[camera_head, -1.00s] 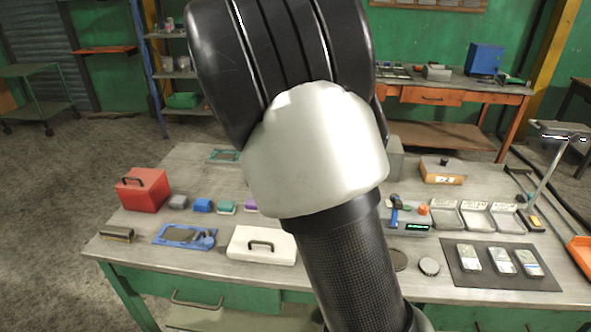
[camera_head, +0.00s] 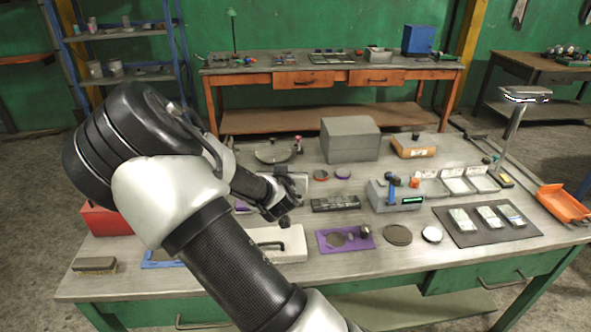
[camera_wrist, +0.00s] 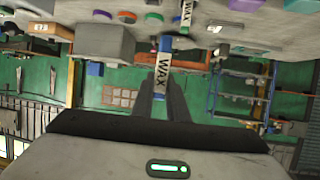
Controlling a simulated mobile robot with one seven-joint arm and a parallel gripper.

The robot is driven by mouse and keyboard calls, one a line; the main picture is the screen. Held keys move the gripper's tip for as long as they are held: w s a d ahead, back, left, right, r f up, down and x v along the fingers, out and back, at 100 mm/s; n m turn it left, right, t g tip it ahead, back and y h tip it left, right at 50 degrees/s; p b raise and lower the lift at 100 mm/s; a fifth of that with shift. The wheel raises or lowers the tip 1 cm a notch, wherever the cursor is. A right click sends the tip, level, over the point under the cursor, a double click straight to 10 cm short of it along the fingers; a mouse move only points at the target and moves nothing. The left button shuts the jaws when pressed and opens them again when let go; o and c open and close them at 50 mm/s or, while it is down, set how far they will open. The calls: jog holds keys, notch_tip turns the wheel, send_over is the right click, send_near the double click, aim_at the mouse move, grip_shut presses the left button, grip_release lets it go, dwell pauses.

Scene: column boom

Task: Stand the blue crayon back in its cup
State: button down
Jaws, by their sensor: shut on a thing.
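My gripper (camera_wrist: 165,98) is shut on the blue crayon (camera_wrist: 163,66), which has a white band reading WAX and juts out past the fingertips in the wrist view. In the head view my gripper (camera_head: 287,203) is above the middle of the workbench (camera_head: 400,270), near the white case; the crayon cannot be made out there. A second WAX-labelled stick (camera_wrist: 186,14) with green on it shows at the top of the wrist view; I cannot tell what it stands or lies in. I cannot pick out the blue crayon's cup with certainty.
A white case (camera_head: 285,245) and a purple tray (camera_head: 366,242) are near the front edge. A dark mat (camera_head: 490,238) is at right.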

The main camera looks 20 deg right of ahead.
jog(key=shift+w+d+f+m+g+h+b, duration=1.6)
jog(key=shift+w+d+m+g+h+b, duration=1.25)
jog(key=shift+w+d+m, duration=0.65)
jog(key=f+b, duration=0.5)
jog(key=f, duration=0.4)
jog(key=shift+s, duration=0.2)
jog(key=c, duration=1.7)
grip_release()
jog(key=shift+o, duration=0.2)
jog(key=v, duration=1.7)
jog(key=shift+a, duration=0.35)
jog(key=shift+f, duration=0.15)
